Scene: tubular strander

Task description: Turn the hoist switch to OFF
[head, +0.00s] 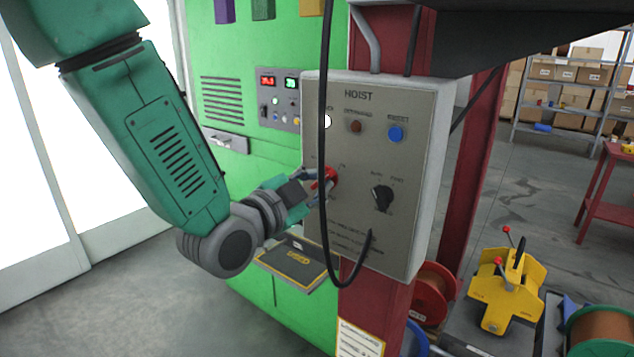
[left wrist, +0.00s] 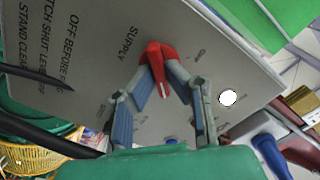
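The grey hoist control box (head: 358,105), marked HOIST, is on a red post. Its red rotary switch (head: 331,176) is at the lower left of the panel, partly hidden by my gripper and a cable. In the left wrist view, the red switch (left wrist: 158,62) is under the word SUPPLY, its handle reaching down between my fingertips. My left gripper (head: 316,186) is at the switch, its two fingers (left wrist: 160,72) angled inward and closed against the handle's sides. The small position marks are too blurred to tell the exact setting. My right gripper is out of view.
A black selector knob (head: 382,198) is right of the switch, with a blue button (head: 396,133) above. A black cable (head: 323,230) hangs across the box front. A green cabinet (head: 262,45) stands behind. A yellow device (head: 507,290) and spools are at lower right.

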